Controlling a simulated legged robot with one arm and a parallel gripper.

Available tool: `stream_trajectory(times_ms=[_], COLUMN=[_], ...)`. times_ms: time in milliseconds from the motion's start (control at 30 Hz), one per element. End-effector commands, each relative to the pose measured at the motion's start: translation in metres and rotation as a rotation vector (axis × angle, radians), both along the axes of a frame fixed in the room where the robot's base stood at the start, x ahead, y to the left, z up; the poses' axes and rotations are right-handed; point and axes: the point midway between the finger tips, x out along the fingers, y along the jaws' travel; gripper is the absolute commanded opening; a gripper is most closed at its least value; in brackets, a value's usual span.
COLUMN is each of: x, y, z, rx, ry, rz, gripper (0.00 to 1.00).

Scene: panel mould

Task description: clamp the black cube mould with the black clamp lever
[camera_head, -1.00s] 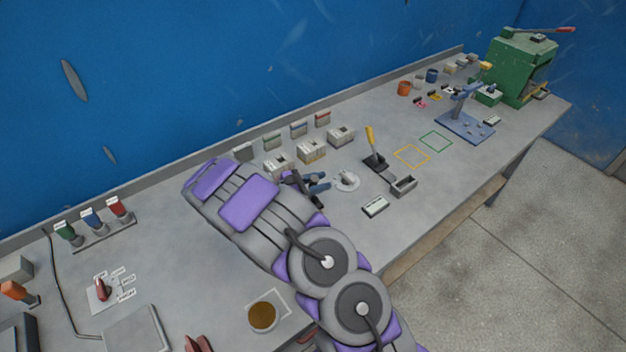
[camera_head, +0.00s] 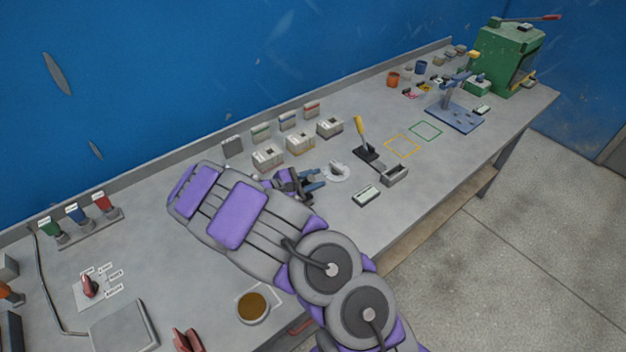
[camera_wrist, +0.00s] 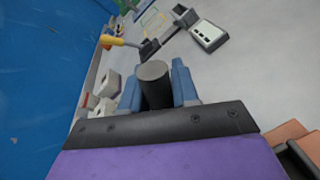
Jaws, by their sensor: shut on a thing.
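In the wrist view my gripper (camera_wrist: 157,88) is shut on a dark upright cylinder (camera_wrist: 154,75), probably the black clamp lever's handle. Its lower part is hidden by the gripper. Several pale block-like moulds (camera_head: 300,143) stand in a row behind the gripper; they also show at the left of the wrist view (camera_wrist: 112,84). I cannot tell which mould is the black one.
A yellow-handled lever (camera_head: 361,135) on a black base stands right of the gripper, near a grey open box (camera_head: 394,176) and a small display device (camera_head: 367,195). A blue stand (camera_head: 455,115) and green press (camera_head: 508,58) are farther right.

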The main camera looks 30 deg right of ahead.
Motion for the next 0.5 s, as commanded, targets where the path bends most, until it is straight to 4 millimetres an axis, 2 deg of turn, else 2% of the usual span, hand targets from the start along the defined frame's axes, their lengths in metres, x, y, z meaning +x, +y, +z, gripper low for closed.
stream_trajectory(times_ms=[67,100,300,500], x=[-0.0014,-0.0016,-0.0019,-0.0017], y=[0.0004,0.0004,0.0002,0.0004], z=[-0.0041,-0.0042,-0.0025,-0.0014], rx=[0.008,0.008,0.005,0.003], ry=[0.003,0.003,0.002,0.002], rz=[-0.003,-0.003,-0.003,-0.001], gripper=[0.0,0.33,0.51,0.51])
